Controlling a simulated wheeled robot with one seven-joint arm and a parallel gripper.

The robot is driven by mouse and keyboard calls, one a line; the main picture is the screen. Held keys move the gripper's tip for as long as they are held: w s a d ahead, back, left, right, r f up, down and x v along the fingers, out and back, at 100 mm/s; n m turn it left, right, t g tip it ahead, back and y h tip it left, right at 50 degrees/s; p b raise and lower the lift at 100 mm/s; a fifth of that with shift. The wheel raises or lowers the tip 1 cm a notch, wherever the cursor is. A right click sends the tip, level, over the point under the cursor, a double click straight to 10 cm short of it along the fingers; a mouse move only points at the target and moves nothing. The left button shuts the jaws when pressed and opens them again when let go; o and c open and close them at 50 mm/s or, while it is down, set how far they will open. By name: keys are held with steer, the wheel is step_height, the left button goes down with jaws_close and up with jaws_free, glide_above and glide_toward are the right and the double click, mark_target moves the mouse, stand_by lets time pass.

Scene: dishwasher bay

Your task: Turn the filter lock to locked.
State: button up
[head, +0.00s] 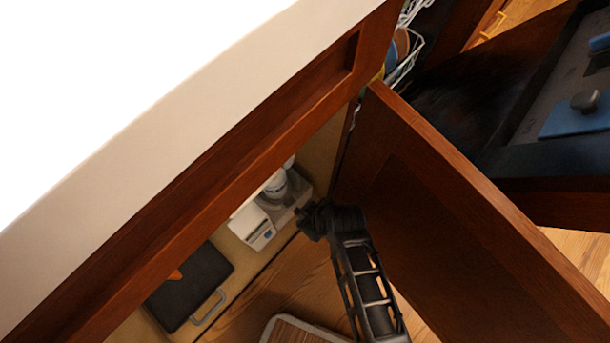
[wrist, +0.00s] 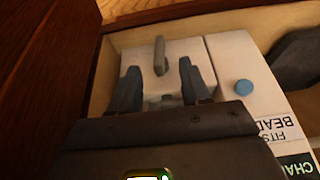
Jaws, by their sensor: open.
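In the wrist view a pale grey housing (wrist: 195,50) carries a small upright grey lever (wrist: 160,57), which looks like the filter lock. No lock markings are legible, so I cannot tell its setting. My gripper (wrist: 159,68) is open, with its two dark fingers spread either side of the lever's line; I cannot tell whether they touch it. The lower front of the housing is hidden behind the gripper. In the head view my gripper (head: 303,218) is at the cabinet opening, just right of the grey unit (head: 292,200); the lever cannot be made out there.
A white box with a blue dot (head: 253,227) stands beside the unit, also in the wrist view (wrist: 240,65). A dark board (head: 190,287) lies farther left. An open wooden door (head: 440,220) stands close to the right of my arm. A wooden frame edge runs above.

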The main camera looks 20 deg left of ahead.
mark_target(304, 216)
steer(key=b+x, duration=0.2)
steer(key=x, duration=0.4)
steer(key=shift+r+b, duration=0.1)
steer(key=shift+b, duration=0.2)
jaws_close()
